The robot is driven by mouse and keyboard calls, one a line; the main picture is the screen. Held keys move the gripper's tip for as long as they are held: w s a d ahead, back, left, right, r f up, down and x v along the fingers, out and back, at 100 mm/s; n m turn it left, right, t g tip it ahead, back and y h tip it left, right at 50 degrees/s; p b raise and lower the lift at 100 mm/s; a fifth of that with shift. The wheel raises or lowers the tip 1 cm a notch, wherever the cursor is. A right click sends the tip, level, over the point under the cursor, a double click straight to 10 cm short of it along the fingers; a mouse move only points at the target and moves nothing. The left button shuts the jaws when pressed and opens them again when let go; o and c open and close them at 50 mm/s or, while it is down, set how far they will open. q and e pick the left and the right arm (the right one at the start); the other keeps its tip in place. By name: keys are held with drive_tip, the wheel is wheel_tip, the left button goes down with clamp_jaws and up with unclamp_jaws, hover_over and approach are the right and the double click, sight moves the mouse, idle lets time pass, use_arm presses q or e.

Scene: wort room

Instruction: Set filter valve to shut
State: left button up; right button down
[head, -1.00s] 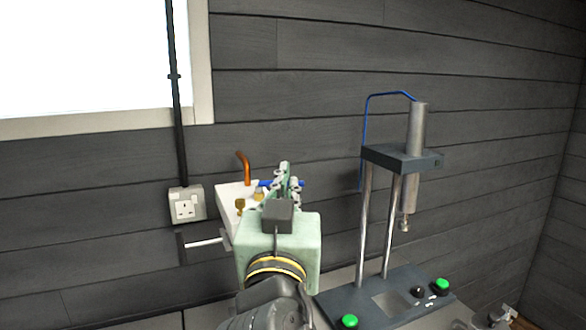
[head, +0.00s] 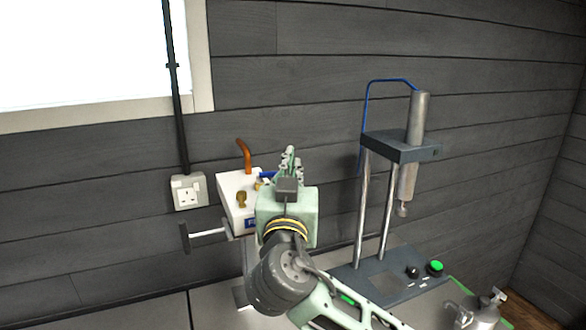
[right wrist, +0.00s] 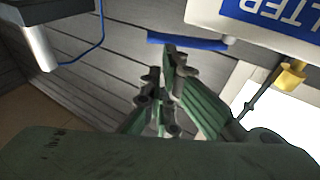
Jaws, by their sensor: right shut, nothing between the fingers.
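In the right wrist view the blue handle (right wrist: 186,42) is a bar beside the box, just beyond the fingertips. My right gripper (head: 290,153) is shut and empty, with its fingertips (right wrist: 172,58) close to the handle. I cannot tell whether they touch. My left gripper is not in view.
A copper pipe (head: 245,155) and a brass fitting (head: 241,199) are on the box. A grey stand (head: 398,147) with a metal cylinder and a blue tube is to the right. A socket (head: 188,192) and a black conduit are on the wall to the left.

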drive_tip(key=shift+w+d+f+n+g+y+b, duration=0.2)
drive_tip(key=shift+w+n+y, duration=0.45)
drive_tip(key=shift+y, duration=0.6)
drive_tip(key=shift+w+d+r+n+g+y+b, duration=0.15)
drive_tip(key=shift+w+d+n+y+b, duration=0.2)
drive_tip(key=shift+w+n+y, duration=0.6)
drive_tip(key=shift+w+d+f+n+g+y+b, duration=0.1)
drive_tip(key=shift+w+d+n+y+b, duration=0.3)
drive_tip(key=shift+y, duration=1.1)
drive_tip(key=shift+s+a, duration=0.15)
drive_tip(key=shift+a, duration=0.05)
drive_tip(key=shift+p, duration=0.3)
